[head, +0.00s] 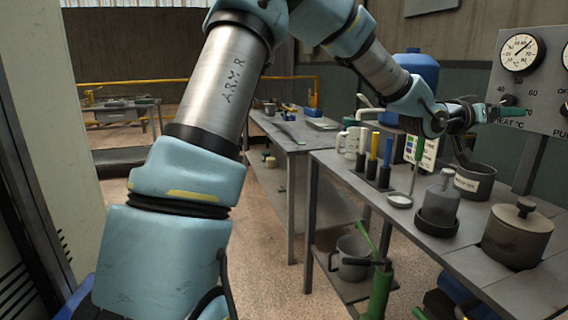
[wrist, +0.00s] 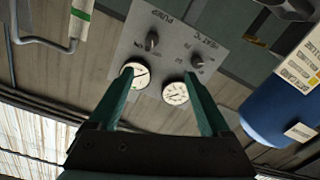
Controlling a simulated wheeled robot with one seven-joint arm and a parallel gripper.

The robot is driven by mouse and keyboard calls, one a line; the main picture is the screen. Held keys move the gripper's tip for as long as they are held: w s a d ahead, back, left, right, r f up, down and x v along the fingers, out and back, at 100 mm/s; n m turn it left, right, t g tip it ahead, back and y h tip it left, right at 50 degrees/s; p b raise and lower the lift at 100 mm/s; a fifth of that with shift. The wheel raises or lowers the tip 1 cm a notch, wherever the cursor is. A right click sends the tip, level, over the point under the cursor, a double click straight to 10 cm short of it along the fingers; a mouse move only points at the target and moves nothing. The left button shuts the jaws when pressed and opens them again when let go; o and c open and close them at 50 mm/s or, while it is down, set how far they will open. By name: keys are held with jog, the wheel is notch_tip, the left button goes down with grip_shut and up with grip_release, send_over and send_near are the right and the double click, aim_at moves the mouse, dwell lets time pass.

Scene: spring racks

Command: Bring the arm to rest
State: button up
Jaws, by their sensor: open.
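My gripper (head: 508,112) is at the end of my raised, outstretched arm, in front of the grey control panel (head: 552,75) at the right of the head view. In the wrist view, my gripper (wrist: 160,82) shows two teal fingers spread apart with nothing between them. The panel (wrist: 180,30) lies beyond the fingertips there, upside down, with a pump knob (wrist: 152,40), a heat knob (wrist: 197,62) and two round gauges. In the head view the fingers overlap the heat dial, hiding its knob. I cannot tell whether they touch the panel.
A blue tank (head: 416,70) stands behind my forearm. Another bench (head: 285,135) stands farther left; open floor lies in front.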

jog(key=w+a+f+n+t+y+p, duration=0.1)
jog(key=w+a+f+y, duration=0.4)
jog(key=a, duration=0.6)
jog(key=a+f+n+y, duration=0.25)
jog(key=a+f, duration=0.35)
jog(key=a, duration=0.4)
jog(key=w+a+f+n+t+y+p, duration=0.1)
jog(key=w+a+f+y, duration=0.35)
jog(key=a, duration=0.65)
jog(key=s+a+f+n+g+y, duration=0.2)
jog(key=s+a, duration=0.6)
jog(key=a, duration=0.4)
jog(key=s+a+f+n+g+y, duration=0.3)
jog(key=s+a, duration=0.5)
jog(key=a, duration=0.4)
jog(key=shift+s+a+p, duration=0.3)
jog(key=shift+a+p, duration=0.1)
jog(key=shift+c, duration=0.4)
